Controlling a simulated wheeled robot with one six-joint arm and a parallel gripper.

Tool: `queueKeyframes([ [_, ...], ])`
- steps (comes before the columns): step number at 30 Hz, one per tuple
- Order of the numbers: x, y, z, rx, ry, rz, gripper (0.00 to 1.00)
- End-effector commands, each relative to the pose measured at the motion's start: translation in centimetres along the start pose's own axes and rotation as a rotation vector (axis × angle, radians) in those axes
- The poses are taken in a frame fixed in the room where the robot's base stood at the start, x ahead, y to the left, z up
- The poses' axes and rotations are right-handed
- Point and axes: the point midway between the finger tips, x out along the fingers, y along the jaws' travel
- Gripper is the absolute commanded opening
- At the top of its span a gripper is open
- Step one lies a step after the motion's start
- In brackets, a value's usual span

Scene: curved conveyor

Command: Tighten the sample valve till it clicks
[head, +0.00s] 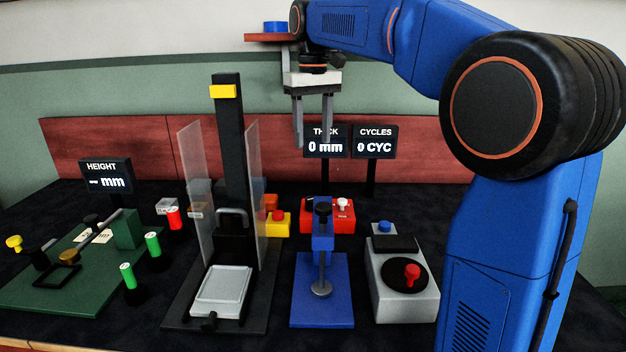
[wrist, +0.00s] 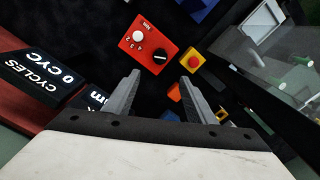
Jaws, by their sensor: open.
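No part is labelled as the sample valve, and I cannot tell which one it is. A grey box (head: 404,300) at the right carries a black disc with a red knob (head: 412,272). A green fixture (head: 60,285) at the left has a lever, a brass knob (head: 69,256) and a yellow knob (head: 14,243). My gripper (head: 313,142) is open and empty, high above the back of the table, pointing down. In the wrist view its fingers (wrist: 160,77) stand apart, with a red box (wrist: 150,50) bearing a white button and a black dial beyond them.
A black press stand (head: 228,150) with clear side panels rises near centre. A blue clamp stand (head: 322,290) stands in front of the red box. A yellow box with a red button (head: 277,222) sits beside it. Display screens (head: 374,142) stand behind. Green and red handles (head: 152,245) stand left.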

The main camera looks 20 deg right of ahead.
Motion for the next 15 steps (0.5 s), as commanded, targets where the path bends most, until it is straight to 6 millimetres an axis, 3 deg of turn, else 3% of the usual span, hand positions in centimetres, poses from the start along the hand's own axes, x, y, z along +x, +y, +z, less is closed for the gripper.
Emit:
queueKeyframes([
  [6, 0.1, 0.0, 0.0, -0.207, 0.000, 0.000, 0.50],
  [11, 0.7, 0.0, 0.0, -0.243, -0.002, 0.000, 0.50],
  [15, 2.3, 0.0, 0.1, -0.241, -0.003, -0.001, 0.50],
])
